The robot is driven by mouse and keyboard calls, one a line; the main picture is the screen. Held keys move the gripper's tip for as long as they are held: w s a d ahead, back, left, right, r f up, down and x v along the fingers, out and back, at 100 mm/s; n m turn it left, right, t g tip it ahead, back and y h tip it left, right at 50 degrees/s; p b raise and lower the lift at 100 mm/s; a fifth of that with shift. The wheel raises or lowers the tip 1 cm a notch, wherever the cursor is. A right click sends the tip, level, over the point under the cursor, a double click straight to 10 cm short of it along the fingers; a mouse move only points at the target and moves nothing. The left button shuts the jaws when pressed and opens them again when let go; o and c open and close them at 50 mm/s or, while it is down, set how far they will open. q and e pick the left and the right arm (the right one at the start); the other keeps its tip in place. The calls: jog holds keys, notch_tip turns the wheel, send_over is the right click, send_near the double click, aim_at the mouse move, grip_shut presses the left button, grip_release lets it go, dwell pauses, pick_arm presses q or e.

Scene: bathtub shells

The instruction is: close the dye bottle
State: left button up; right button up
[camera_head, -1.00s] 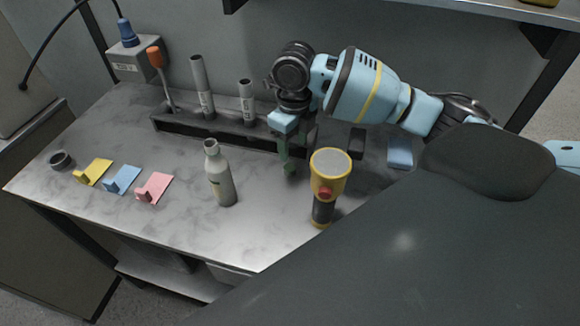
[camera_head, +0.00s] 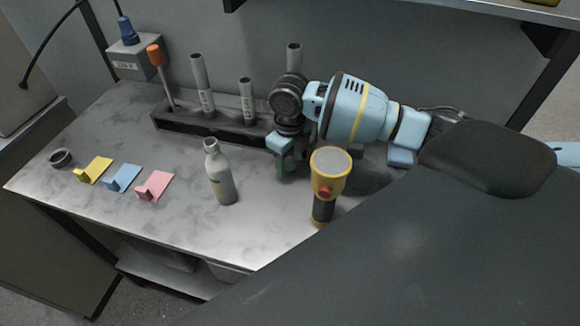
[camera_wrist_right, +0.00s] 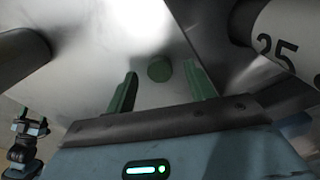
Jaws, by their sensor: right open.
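The pale grey bottle (camera_head: 221,182) stands upright near the middle of the bench, with a bare narrow neck. My right gripper (camera_head: 287,170) is low over the bench, right of the bottle and apart from it, behind the yellow torch. Its green fingers are open in the right wrist view (camera_wrist_right: 160,88). A small round green piece (camera_wrist_right: 159,69) shows between and beyond the fingertips, perhaps a cap; I see no grip on it. A small gripper shape, probably my left gripper (camera_wrist_right: 30,124), shows at the wrist view's left edge, too small to judge.
A yellow and black torch (camera_head: 323,184) stands close in front of the right gripper. A dark rack (camera_head: 190,125) with grey tubes and an orange-handled tool is behind. Yellow, blue and pink (camera_head: 154,187) pieces and a dark ring (camera_head: 60,158) lie left. Bench left of the bottle is partly clear.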

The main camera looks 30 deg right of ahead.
aim_at(290, 166)
jog(key=shift+f, duration=0.6)
jog(key=shift+c, duration=0.4)
jog(key=c, duration=1)
jog(key=shift+r, duration=0.2)
jog(key=shift+c, duration=0.2)
notch_tip(290, 166, up, 10)
jog(key=shift+f, duration=0.15)
